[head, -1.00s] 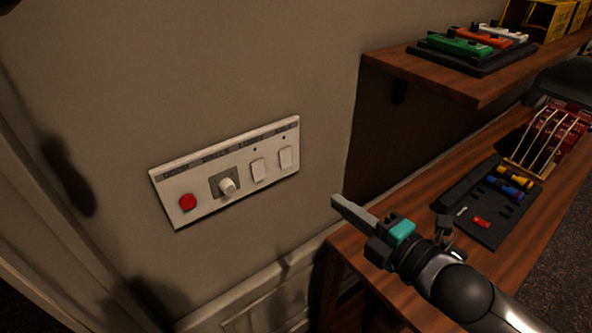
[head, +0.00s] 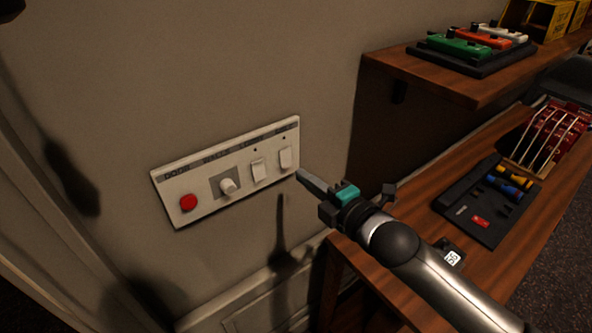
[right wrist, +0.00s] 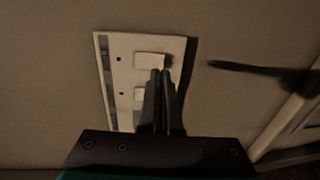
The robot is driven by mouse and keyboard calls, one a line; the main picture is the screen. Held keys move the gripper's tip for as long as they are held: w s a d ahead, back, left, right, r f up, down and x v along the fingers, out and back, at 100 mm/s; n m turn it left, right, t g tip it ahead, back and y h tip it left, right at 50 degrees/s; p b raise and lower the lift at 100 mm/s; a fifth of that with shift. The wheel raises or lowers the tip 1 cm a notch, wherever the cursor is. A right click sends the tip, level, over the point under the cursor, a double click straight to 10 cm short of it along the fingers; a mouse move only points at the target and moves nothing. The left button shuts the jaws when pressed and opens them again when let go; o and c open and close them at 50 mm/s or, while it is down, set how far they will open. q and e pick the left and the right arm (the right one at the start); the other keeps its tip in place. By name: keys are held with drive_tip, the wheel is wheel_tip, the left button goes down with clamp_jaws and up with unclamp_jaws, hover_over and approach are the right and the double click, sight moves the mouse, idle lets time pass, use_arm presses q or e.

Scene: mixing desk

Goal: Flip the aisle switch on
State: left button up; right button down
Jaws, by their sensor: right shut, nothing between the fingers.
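The panel's lettering is too small to tell which switch is the aisle one. My right gripper (head: 300,175) is shut and empty, its tips by the panel's right end, just below and right of the right switch. In the right wrist view the fingertips (right wrist: 161,74) overlap the edge of one rocker (right wrist: 150,59); I cannot tell whether they touch. The left gripper is not in view.
A wooden desk (head: 395,275) stands at the right, with a black tray (head: 470,228) of small parts on it. A shelf (head: 440,80) juts out above it. The wall in front of the panel is clear.

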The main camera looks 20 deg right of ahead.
sight(287, 166)
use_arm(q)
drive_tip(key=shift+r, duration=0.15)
use_arm(e)
drive_tip(key=shift+x, duration=1.85)
drive_tip(key=shift+w+a+f+b, duration=0.1)
drive_tip(key=shift+b, duration=0.35)
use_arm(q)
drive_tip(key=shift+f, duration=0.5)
